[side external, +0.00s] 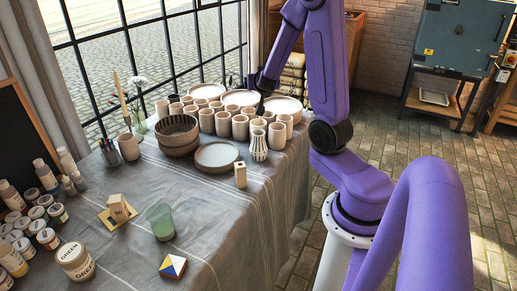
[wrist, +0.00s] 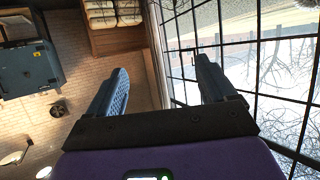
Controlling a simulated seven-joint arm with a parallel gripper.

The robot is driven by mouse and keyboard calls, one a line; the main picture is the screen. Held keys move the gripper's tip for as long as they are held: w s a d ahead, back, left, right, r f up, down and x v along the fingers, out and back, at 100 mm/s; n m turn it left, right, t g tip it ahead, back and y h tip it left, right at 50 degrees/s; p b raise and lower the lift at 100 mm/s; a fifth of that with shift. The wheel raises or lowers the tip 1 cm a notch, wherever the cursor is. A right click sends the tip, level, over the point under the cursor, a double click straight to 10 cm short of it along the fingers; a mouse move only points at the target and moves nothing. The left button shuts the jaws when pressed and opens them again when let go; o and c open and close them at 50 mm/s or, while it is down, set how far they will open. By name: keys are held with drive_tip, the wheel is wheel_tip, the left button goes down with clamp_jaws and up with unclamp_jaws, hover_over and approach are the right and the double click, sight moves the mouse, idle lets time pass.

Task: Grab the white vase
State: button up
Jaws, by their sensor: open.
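A small white vase with a ribbed, pinched body (side external: 258,146) stands upright on the cloth-covered table, in front of the group of beige cups in the side view. My gripper (side external: 257,88) is above and behind the cups, higher than the vase and apart from it. In the wrist view my gripper (wrist: 160,66) shows two dark fingers spread wide with nothing between them. The vase is not visible in the wrist view, which faces the window and brick wall.
Many beige cups (side external: 240,127) crowd close behind the vase. The table's right edge is close to the vase.

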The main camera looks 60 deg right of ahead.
approach(258, 134)
drive_tip(key=d, duration=0.2)
drive_tip(key=shift+w+d+f, duration=0.15)
drive_tip(key=shift+w+f, duration=0.6)
drive_tip(key=shift+f, duration=0.05)
drive_tip(key=shift+x, duration=3.3)
drive_tip(key=shift+r, duration=0.1)
clamp_jaws()
